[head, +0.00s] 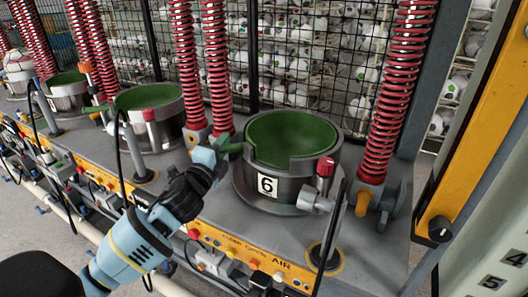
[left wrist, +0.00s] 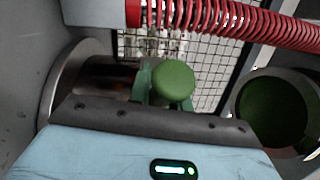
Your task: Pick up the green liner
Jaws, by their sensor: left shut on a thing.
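The green liner (head: 290,138) sits inside the round metal pot (head: 268,185) marked 6 in the head view. A green handle (head: 234,148) sticks out from its left side over the pot's rim. My left gripper (head: 217,154) is at this handle, left of the pot, shut on it. In the left wrist view a round green handle end (left wrist: 173,83) shows just beyond the gripper's dark edge. The fingertips are mostly hidden there. My right gripper is in neither view.
More pots with green liners (head: 150,97) stand to the left along the grey bench. Red springs (head: 394,90) rise around pot 6. A red-topped metal post (head: 325,165) stands at its front right. A black mesh fence (head: 300,60) stands behind.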

